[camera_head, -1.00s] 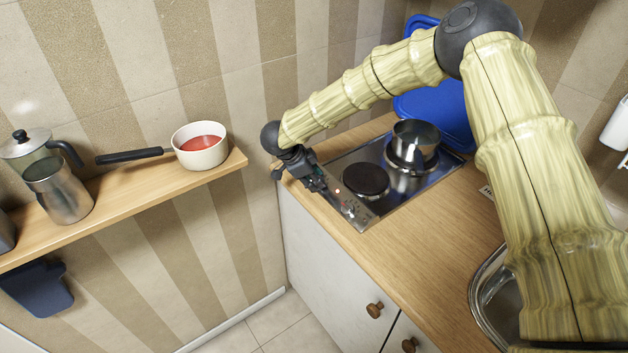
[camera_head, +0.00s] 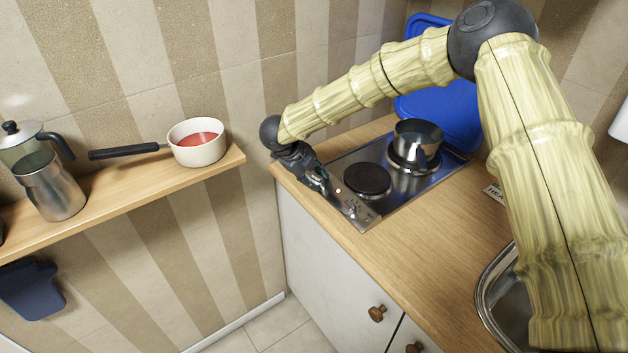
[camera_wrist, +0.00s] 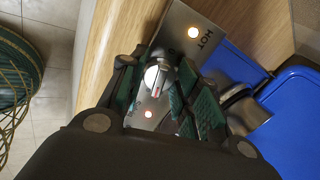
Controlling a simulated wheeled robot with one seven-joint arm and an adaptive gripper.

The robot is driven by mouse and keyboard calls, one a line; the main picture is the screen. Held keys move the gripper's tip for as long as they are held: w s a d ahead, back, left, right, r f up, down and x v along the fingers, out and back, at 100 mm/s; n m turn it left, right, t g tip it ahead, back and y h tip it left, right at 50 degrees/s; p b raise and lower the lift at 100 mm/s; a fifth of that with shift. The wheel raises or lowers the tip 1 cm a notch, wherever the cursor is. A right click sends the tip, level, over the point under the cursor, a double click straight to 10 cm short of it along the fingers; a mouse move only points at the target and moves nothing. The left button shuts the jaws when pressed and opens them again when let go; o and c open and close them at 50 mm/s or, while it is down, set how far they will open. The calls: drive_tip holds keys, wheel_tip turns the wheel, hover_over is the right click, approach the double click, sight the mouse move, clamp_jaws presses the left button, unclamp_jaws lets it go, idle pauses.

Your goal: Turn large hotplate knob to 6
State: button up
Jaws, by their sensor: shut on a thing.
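The steel hob (camera_head: 345,160) is set into the wooden worktop, with a row of small knobs on its panel (camera_head: 356,210) at the front left. My gripper (camera_head: 322,182) is over the far end of this panel. In the wrist view, a silver knob with a red mark (camera_wrist: 154,78) sits between the green-padded fingers (camera_wrist: 163,90), and my gripper is shut on it. The number the knob points to cannot be read. A dark hotplate (camera_head: 367,180) is bare; a steel pot (camera_head: 417,140) stands on the other one. A red lamp (camera_wrist: 148,114) glows beside the knob.
The blue lid (camera_head: 440,108) stands raised behind the hob. A lit lamp (camera_wrist: 193,32) is beside the word HOT. A wall shelf (camera_head: 150,195) at the left holds a white saucepan (camera_head: 197,150) and a moka pot (camera_head: 50,187). The worktop in front of the hob is clear.

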drive_tip(key=shift+a+f+m+b, duration=0.15)
drive_tip(key=shift+m+b, duration=0.25)
drive_tip(key=shift+m, duration=0.6)
drive_tip(key=o, duration=1)
drive_tip(key=shift+r, duration=0.2)
drive_tip(key=v, duration=1.2)
